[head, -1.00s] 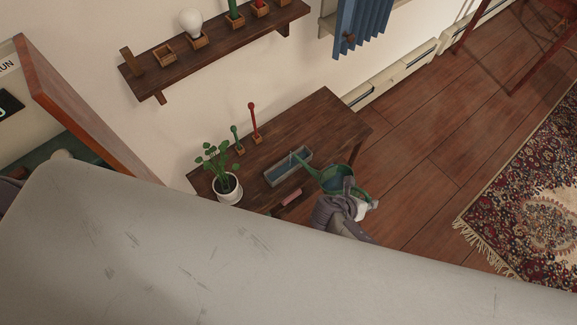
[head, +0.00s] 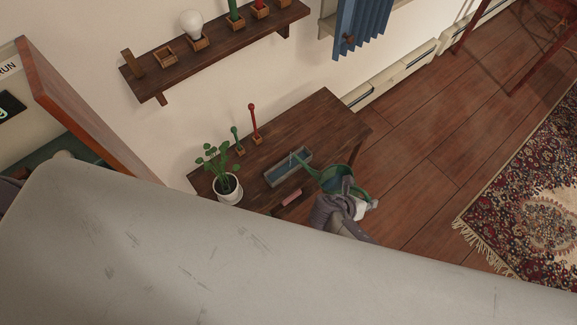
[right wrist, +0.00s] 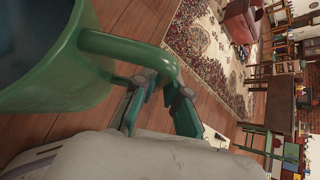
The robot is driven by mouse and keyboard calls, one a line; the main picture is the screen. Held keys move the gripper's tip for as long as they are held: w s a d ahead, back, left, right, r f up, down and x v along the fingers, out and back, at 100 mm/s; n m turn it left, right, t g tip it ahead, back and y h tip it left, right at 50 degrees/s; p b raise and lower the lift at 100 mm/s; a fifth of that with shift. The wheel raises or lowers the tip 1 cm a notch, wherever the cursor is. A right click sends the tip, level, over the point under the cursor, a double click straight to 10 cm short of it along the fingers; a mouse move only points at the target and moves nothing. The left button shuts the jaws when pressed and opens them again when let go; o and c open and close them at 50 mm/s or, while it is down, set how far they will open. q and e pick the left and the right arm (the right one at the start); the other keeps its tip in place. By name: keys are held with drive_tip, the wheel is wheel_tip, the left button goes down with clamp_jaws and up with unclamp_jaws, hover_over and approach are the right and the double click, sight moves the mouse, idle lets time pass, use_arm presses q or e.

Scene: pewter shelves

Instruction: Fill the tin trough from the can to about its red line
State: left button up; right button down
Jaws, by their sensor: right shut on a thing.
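The green watering can (head: 333,177) is at the right front edge of the wooden table, with its spout pointing left over the tin trough. The grey tin trough (head: 288,168) lies on the table; its red line cannot be made out. My right gripper (head: 352,190) is at the can's right side. In the right wrist view my right gripper (right wrist: 165,92) is shut on the green handle of the can (right wrist: 75,65). Whether water is leaving the spout is too small to tell. My left gripper is not in view.
A potted plant (head: 227,186) stands left of the trough on the table (head: 322,118). A green stake and a red stake (head: 254,122) stand behind it. A wall shelf (head: 225,42) hangs above. A pink block (head: 291,197) lies in front of the trough.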

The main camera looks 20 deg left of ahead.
drive_tip(key=shift+w+a+r+p, duration=0.15)
drive_tip(key=shift+r+p, duration=0.35)
drive_tip(key=shift+r, duration=0.25)
idle(1.3)
drive_tip(key=shift+a+r+h+p, duration=0.1)
drive_tip(key=shift+r+h+p, duration=0.3)
drive_tip(key=shift+f, duration=0.1)
idle(1.5)
wheel_tip(320, 180, down, 16)
drive_tip(key=m+t+y+b, duration=0.1)
drive_tip(key=y+b, duration=0.3)
drive_tip(key=b, duration=0.7)
drive_tip(key=shift+a+f+m+t+y+b, duration=0.15)
drive_tip(key=shift+m+t+y+b, duration=0.2)
drive_tip(key=shift+m, duration=0.35)
drive_tip(key=shift+w, duration=0.1)
